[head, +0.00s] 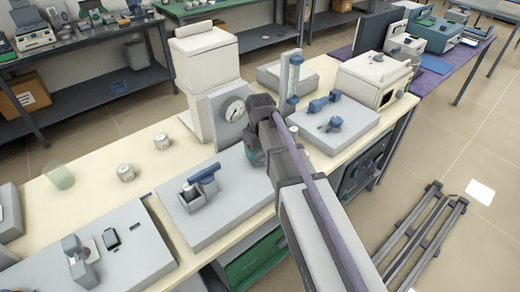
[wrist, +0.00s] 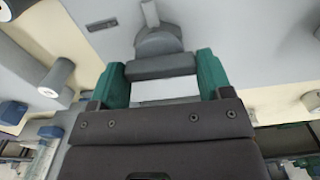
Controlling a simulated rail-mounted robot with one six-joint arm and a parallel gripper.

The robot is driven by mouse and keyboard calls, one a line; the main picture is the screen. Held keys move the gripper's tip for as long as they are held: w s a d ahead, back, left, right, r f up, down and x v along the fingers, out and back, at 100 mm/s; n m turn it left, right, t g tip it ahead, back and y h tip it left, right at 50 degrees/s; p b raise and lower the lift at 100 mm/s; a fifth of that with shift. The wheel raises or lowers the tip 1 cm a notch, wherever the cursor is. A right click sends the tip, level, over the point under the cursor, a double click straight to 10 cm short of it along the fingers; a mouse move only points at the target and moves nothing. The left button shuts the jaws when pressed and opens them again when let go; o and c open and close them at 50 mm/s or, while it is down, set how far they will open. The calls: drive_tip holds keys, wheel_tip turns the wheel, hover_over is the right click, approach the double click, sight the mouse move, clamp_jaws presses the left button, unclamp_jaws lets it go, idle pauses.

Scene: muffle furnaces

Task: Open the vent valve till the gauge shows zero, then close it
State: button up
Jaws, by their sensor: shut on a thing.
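The round white gauge (head: 234,110) is on an upright grey panel behind the bench station in the head view. Its needle is too small to read. My gripper (head: 256,157) is low in front of and to the right of the gauge, and my arm hides what it holds there. In the wrist view my gripper (wrist: 161,68) has its two green fingers on either end of a grey bar, the valve handle (wrist: 160,66). A rounded grey body (wrist: 158,42) with a short stem shows just beyond the bar.
A grey station with a blue lever (head: 205,174) stands left of my gripper. Small white jars (head: 125,172) sit on the cream bench at left. A tall white unit (head: 205,75) stands behind.

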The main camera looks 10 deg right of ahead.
sight(260, 151)
idle(0.4)
drive_tip(key=o, duration=0.9)
wheel_tip(260, 151, up, 11)
drive_tip(key=p, duration=1)
drive_tip(key=shift+f+p, duration=0.15)
drive_tip(key=shift+p, duration=0.25)
